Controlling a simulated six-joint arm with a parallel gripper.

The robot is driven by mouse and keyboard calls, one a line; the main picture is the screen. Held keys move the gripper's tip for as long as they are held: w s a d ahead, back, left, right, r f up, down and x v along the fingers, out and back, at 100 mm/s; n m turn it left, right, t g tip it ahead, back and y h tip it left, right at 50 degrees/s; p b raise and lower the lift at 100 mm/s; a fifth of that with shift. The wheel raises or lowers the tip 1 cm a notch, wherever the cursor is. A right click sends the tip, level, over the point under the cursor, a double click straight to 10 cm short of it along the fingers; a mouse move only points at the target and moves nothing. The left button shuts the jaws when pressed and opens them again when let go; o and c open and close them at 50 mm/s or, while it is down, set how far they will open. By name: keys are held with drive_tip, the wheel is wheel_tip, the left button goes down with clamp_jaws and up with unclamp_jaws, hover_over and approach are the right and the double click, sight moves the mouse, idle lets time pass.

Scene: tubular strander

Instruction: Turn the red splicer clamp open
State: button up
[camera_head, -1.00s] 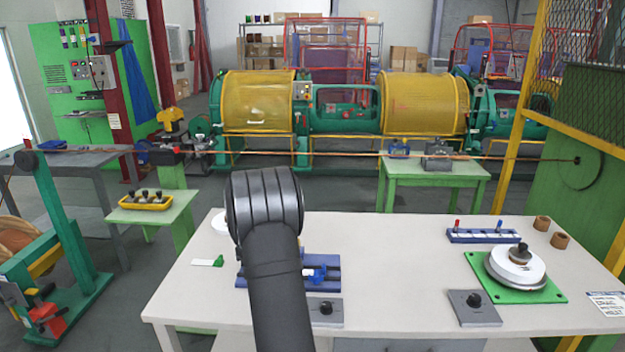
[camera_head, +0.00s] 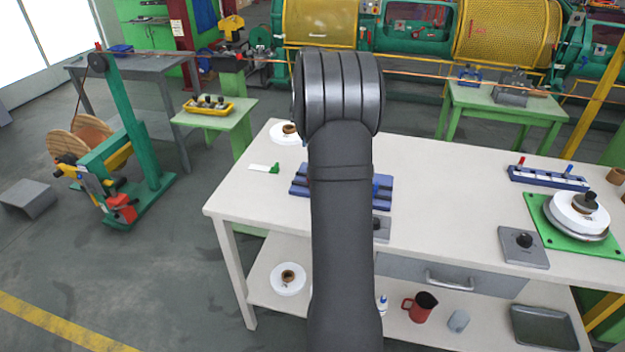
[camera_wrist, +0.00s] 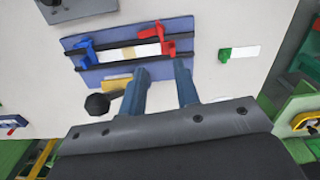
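The red splicer clamp (camera_wrist: 168,46) sits at the right end of the blue splicer base (camera_wrist: 88,75) in the wrist view. Its lever juts away from the rail, toward the top of the picture. A blue clamp (camera_wrist: 83,46) sits at the left end, and a white strip with a tan middle section (camera_wrist: 121,53) lies between them. My gripper (camera_wrist: 161,70) is open and empty, its two fingertips at the splicer's near edge, just short of the red clamp in the picture. In the head view the splicer base (camera_head: 383,193) is mostly behind my arm, and the red clamp is hidden.
A black knob (camera_wrist: 97,104) stands beside my left finger. A white strip with a green end (camera_wrist: 238,53) lies right of the splicer.

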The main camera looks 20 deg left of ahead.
wheel_tip(320, 180, down, 15)
drive_tip(key=shift+r, duration=0.15)
clamp_jaws()
